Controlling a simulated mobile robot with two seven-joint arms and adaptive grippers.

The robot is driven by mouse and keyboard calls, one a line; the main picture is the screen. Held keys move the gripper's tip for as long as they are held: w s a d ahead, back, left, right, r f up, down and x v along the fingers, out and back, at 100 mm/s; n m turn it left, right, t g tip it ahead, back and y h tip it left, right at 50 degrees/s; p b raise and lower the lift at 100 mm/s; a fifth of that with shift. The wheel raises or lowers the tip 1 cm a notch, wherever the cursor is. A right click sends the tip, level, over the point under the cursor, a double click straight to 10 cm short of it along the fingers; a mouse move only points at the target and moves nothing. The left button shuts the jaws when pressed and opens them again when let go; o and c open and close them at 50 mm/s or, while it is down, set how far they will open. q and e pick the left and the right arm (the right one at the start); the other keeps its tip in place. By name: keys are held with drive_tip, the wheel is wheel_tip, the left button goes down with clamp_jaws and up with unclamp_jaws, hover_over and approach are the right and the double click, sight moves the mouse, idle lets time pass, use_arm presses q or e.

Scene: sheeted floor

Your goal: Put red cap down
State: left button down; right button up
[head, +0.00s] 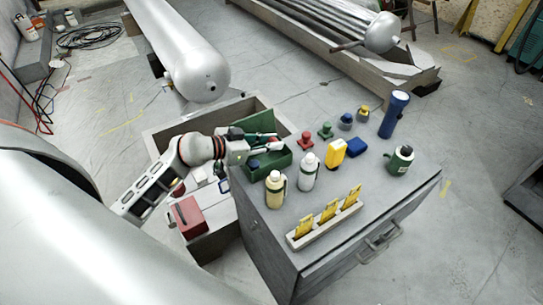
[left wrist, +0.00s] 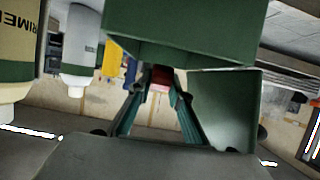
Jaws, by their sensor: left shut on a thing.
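The red cap (head: 306,138) shows in the head view at the tips of my left gripper (head: 286,138), over the back part of the grey cabinet top. In the left wrist view, a red piece (left wrist: 160,78) sits between the two fingertips, and the gripper is shut on it. I cannot tell whether the cap touches the cabinet top. The fingers reach across a green open box (head: 283,160), which hides part of the view. My right gripper is not in view.
Green (head: 325,130), blue (head: 346,121) and yellow (head: 363,114) caps stand in a row beyond the red one. Two bottles (head: 308,172), a yellow container (head: 335,154), a blue flashlight (head: 394,115) and a card rack (head: 325,225) share the cabinet top (head: 375,195).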

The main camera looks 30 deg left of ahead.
sight(256, 162)
use_arm(q)
wheel_tip(256, 162, down, 6)
drive_tip(key=shift+r+b, duration=0.25)
drive_tip(key=shift+b, duration=0.8)
drive_tip(key=shift+f, duration=0.1)
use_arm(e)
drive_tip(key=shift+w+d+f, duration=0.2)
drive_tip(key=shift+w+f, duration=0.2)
use_arm(q)
drive_tip(key=c, duration=2.2)
unclamp_jaws()
drive_tip(key=shift+o, duration=0.3)
drive_tip(key=p+v, duration=0.1)
drive_tip(key=v, duration=0.5)
drive_tip(key=shift+w, duration=0.1)
drive_tip(key=p+v, duration=0.1)
drive_tip(key=v, duration=0.4)
drive_tip(key=shift+s+a+r, duration=0.2)
drive_tip(key=shift+s+r, duration=0.1)
drive_tip(key=shift+s, duration=0.2)
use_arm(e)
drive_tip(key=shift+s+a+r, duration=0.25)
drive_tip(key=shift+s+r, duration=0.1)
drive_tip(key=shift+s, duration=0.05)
